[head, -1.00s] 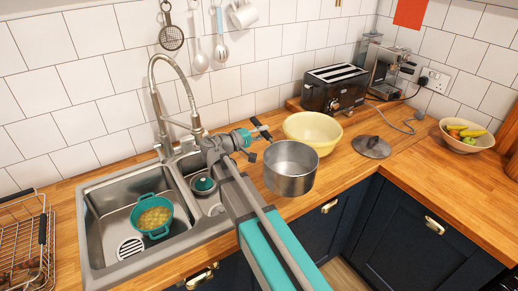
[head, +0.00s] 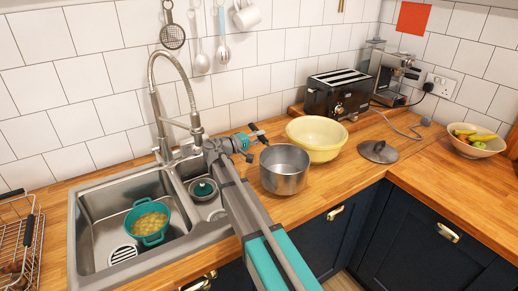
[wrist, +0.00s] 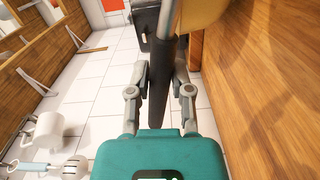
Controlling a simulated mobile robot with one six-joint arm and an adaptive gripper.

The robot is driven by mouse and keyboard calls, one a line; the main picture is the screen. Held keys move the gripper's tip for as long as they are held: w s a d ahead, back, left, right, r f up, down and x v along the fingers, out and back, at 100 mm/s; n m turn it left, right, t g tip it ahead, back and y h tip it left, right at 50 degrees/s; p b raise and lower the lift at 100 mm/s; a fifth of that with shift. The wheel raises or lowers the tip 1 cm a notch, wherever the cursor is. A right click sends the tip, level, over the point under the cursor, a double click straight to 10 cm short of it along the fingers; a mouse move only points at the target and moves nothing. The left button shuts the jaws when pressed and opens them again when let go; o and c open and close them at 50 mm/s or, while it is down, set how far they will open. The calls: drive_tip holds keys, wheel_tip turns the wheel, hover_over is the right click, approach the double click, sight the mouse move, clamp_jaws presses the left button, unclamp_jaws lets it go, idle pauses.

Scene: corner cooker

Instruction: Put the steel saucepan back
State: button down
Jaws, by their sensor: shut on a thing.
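The steel saucepan (head: 285,172) is upright and empty at the counter's front part, right of the sink and in front of the yellow bowl. I cannot tell whether its base touches the worktop. My gripper (head: 248,141) is behind and left of the pan, shut on its dark handle. In the wrist view the handle (wrist: 164,80) runs between the two fingers of my gripper (wrist: 161,78). My arm hides part of the worktop left of the pan.
The yellow bowl (head: 318,138) stands close behind the pan. A dark lid (head: 378,151) lies to the right, with clear worktop around it. A toaster (head: 337,95) stands at the back. The sink (head: 110,215) holds a teal colander (head: 148,221). A fruit bowl (head: 472,142) is far right.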

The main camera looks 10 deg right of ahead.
idle(0.3)
drive_tip(key=shift+w+f+b, duration=0.5)
drive_tip(key=shift+f+b, duration=0.15)
drive_tip(key=shift+s+f+b, duration=0.1)
drive_tip(key=shift+f+b, duration=1.25)
drive_tip(key=c, duration=0.5)
unclamp_jaws()
drive_tip(key=shift+c, duration=0.2)
drive_tip(key=shift+a, duration=0.15)
drive_tip(key=v, duration=1.1)
drive_tip(key=shift+s+a, duration=0.15)
drive_tip(key=shift+a, duration=0.15)
